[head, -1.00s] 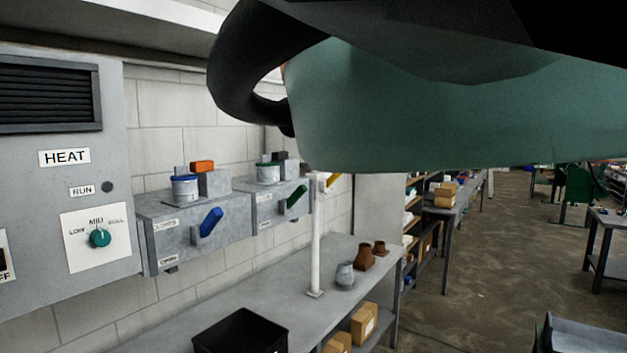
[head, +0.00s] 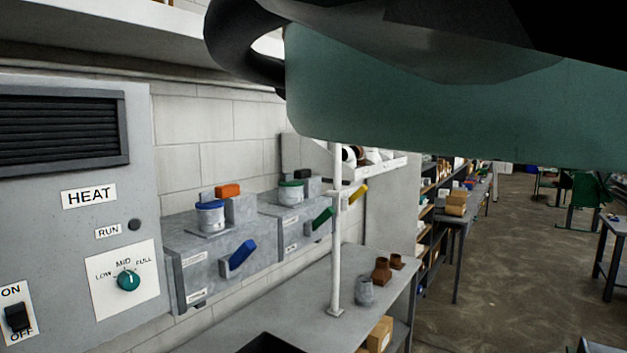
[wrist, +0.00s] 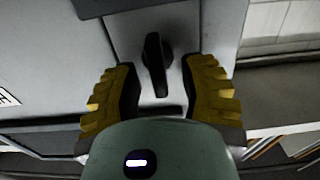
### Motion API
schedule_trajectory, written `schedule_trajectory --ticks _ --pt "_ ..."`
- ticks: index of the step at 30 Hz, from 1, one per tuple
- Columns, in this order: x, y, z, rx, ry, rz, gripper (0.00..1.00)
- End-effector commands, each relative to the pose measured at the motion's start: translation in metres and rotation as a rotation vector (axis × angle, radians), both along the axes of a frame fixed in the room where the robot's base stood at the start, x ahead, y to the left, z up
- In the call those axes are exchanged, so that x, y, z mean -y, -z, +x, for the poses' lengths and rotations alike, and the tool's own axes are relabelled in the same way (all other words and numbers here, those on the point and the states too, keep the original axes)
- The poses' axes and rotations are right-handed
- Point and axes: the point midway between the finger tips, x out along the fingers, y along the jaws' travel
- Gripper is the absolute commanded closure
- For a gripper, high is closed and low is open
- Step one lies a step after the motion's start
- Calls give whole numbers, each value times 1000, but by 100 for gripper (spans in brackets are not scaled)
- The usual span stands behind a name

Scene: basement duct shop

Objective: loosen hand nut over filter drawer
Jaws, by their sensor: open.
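In the wrist view, a black, narrow hand nut or knob (wrist: 157,62) stands out from a grey plate (wrist: 121,28). It points nearly upright, tilted slightly. My gripper (wrist: 164,72) is open, with one yellow ridged finger on each side of the knob, and nothing is clasped. A gap shows between each finger and the knob; its depth is hard to judge. A dark slot lies below the knob. I cannot tell for sure which part is the filter drawer. In the head view my arm covers the top right, and neither gripper nor knob shows.
A grey heater cabinet (head: 55,222) with a teal dial (head: 128,281) and on/off switch (head: 17,317) stands at left. Wall boxes carry a blue lever (head: 239,257) and a green lever (head: 320,219). A grey bench (head: 300,310) with a white post (head: 336,240) runs below. Floor is open at right.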

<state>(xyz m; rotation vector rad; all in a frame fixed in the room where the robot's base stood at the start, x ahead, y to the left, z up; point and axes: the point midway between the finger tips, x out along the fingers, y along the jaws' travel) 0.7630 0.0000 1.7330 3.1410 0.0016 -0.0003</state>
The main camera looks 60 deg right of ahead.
Motion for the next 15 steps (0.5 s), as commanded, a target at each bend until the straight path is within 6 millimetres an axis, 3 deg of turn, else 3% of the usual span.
schedule_trajectory --ticks 3,4,15 --pt "-1 0 0 0 -1 0 59" --pt "-1 0 0 0 -1 0 53" --pt "-1 0 0 0 -1 0 91"
